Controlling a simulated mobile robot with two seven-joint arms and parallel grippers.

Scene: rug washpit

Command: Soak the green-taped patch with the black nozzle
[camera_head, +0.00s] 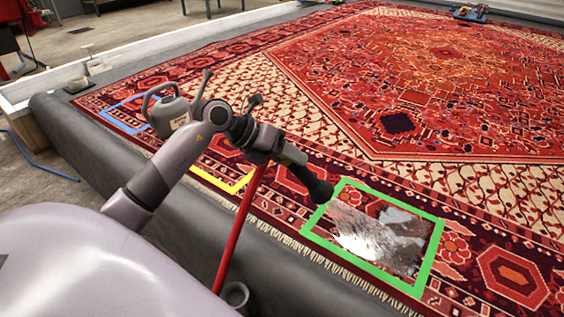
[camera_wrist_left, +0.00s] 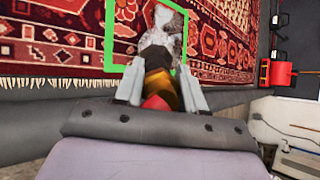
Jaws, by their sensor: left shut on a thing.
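The green-taped patch (camera_head: 426,266) lies on the red patterned rug in the head view, and water spray (camera_head: 362,232) covers much of its inside with a shiny wet look. My left gripper (camera_head: 284,150) is shut on the black nozzle (camera_head: 317,188), whose mouth points at the patch and is close to its left edge. A red hose (camera_head: 238,228) hangs down from the nozzle. In the left wrist view the nozzle (camera_wrist_left: 154,62) sits between my gripper's fingers (camera_wrist_left: 160,88), with the green tape (camera_wrist_left: 108,38) and white spray beyond. My right gripper is not in view.
Yellow tape (camera_head: 232,186) and blue tape (camera_head: 113,112) mark other spots on the rug (camera_head: 440,100). A grey watering can (camera_head: 168,112) stands by the blue tape. A dark padded edge (camera_head: 75,150) borders the rug. A small grey cup-like item (camera_head: 235,294) is at the bottom.

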